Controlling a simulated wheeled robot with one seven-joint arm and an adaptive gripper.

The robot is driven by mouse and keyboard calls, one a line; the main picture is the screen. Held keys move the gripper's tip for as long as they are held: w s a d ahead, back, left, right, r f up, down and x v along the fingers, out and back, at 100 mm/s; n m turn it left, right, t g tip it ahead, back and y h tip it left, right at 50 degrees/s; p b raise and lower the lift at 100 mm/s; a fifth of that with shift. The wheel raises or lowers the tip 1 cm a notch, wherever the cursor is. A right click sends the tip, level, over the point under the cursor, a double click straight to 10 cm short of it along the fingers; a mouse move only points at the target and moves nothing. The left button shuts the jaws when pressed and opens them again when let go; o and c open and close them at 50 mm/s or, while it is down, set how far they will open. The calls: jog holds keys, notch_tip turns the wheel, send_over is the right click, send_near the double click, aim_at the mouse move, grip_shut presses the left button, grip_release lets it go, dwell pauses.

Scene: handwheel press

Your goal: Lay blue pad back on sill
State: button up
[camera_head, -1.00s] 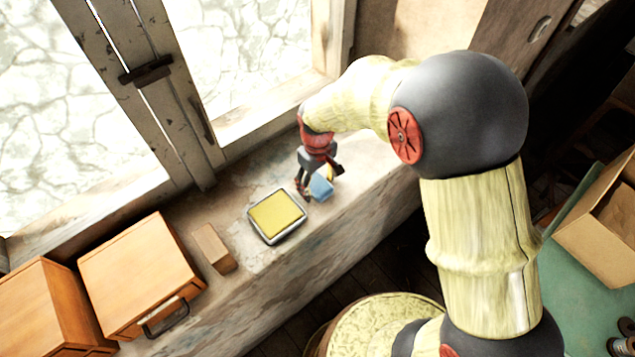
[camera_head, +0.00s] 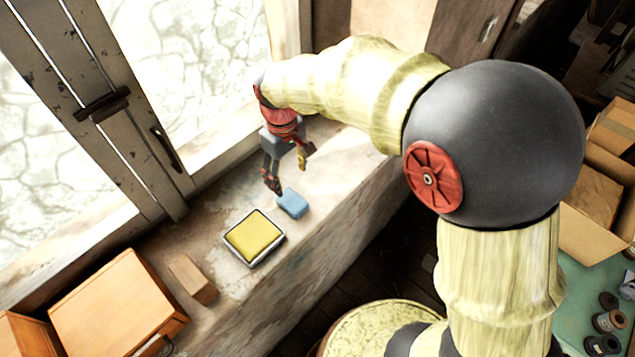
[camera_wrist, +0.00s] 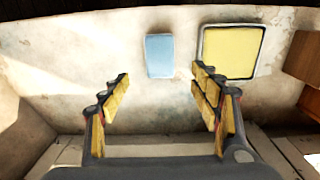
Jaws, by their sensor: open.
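The blue pad (camera_head: 292,203) lies flat on the stone sill (camera_head: 335,190), just to the right of a yellow pad in a metal-rimmed tray. My gripper (camera_head: 288,172) is open and empty, above and behind the blue pad, apart from it. In the wrist view the blue pad (camera_wrist: 160,56) lies beyond the spread fingers of my gripper (camera_wrist: 161,85), with nothing between them. The yellow pad (camera_wrist: 230,52) shows beside it there.
The tray with the yellow pad (camera_head: 253,236) stands close to the blue pad. A small wooden block (camera_head: 194,279) and a wooden drawer box (camera_head: 118,309) stand further left. The window frame (camera_head: 150,190) edges the sill behind. The sill to the right is clear.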

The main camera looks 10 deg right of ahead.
jog(key=s+d+r+m+t, duration=0.3)
jog(key=s+d+r, duration=0.6)
jog(key=r, duration=0.2)
jog(key=s+d+r+m+t, duration=0.2)
jog(key=s+d, duration=0.3)
jog(key=s, duration=0.6)
jog(key=shift+d+r+m+t, duration=0.15)
jog(key=shift+r+m+t, duration=0.25)
jog(key=shift+m, duration=0.5)
notch_tip(320, 180, down, 20)
jog(key=b, duration=2)
jog(key=shift+f, duration=0.2)
